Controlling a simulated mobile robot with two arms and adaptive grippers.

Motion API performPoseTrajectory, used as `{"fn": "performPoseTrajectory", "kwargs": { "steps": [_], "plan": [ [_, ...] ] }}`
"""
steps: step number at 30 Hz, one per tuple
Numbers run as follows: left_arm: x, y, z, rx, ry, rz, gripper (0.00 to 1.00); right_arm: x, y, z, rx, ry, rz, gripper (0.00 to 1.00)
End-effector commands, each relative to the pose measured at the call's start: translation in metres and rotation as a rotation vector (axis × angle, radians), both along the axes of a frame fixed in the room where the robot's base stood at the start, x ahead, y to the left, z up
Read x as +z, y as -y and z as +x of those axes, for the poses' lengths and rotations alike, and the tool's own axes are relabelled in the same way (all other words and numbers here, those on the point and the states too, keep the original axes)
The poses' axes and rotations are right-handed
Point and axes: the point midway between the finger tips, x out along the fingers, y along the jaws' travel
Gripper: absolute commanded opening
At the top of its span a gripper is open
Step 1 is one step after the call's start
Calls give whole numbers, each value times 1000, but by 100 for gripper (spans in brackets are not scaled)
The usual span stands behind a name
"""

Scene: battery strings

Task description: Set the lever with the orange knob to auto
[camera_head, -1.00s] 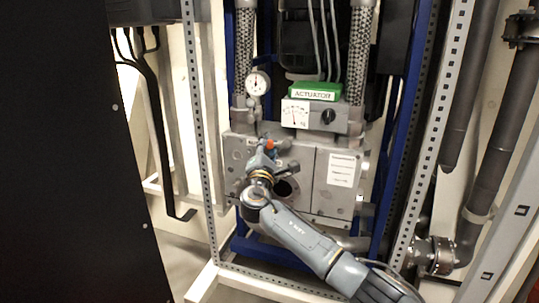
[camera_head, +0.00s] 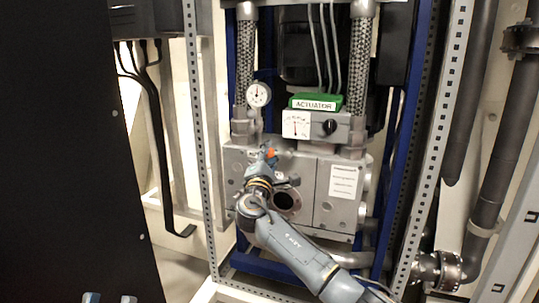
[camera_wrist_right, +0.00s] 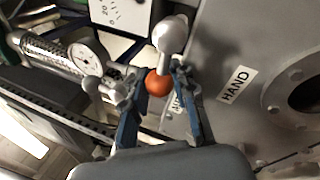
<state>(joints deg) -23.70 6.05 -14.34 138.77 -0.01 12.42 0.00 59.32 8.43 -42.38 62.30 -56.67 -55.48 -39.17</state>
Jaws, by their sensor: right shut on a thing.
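The orange knob (camera_wrist_right: 159,83) sits on a grey lever (camera_wrist_right: 171,38) on the front of the grey actuator housing (camera_head: 313,190). In the head view the knob shows as a small orange spot (camera_head: 271,153). My right gripper (camera_wrist_right: 156,80) has its blue fingers on both sides of the knob and is shut on it; it also shows in the head view (camera_head: 268,158). A HAND label (camera_wrist_right: 237,86) is right of the knob in the wrist view. Another label is mostly hidden by a finger. My left gripper (camera_head: 110,298) shows only its two spread, empty fingertips at the bottom left.
A pressure gauge (camera_head: 258,94), a green ACTUATOR sign (camera_head: 316,102) and a dial box (camera_head: 315,126) stand above the housing. A round opening (camera_head: 286,201) is close to my right wrist. Perforated posts (camera_head: 203,150) frame the unit. A black panel (camera_head: 65,150) fills the left.

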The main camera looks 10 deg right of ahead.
Motion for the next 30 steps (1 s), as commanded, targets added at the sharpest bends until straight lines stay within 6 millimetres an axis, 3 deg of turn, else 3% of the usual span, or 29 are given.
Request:
{"fn": "performPoseTrajectory", "kwargs": {
  "steps": [3,4,7,20,30],
  "plan": [
    [0,0,0,0,-1,0,40,0,-1,0,0,1,0,0],
    [0,0,0,0,-1,0,40,0,-1,0,0,1,0,30],
    [0,0,0,0,-2,1,40,0,-1,0,0,0,-1,50],
    [0,0,0,-1,0,-1,40,-3,-3,-6,1,-1,-1,50],
    [0,0,0,0,-1,0,40,-20,-29,-60,4,-1,0,50]
  ]
}}
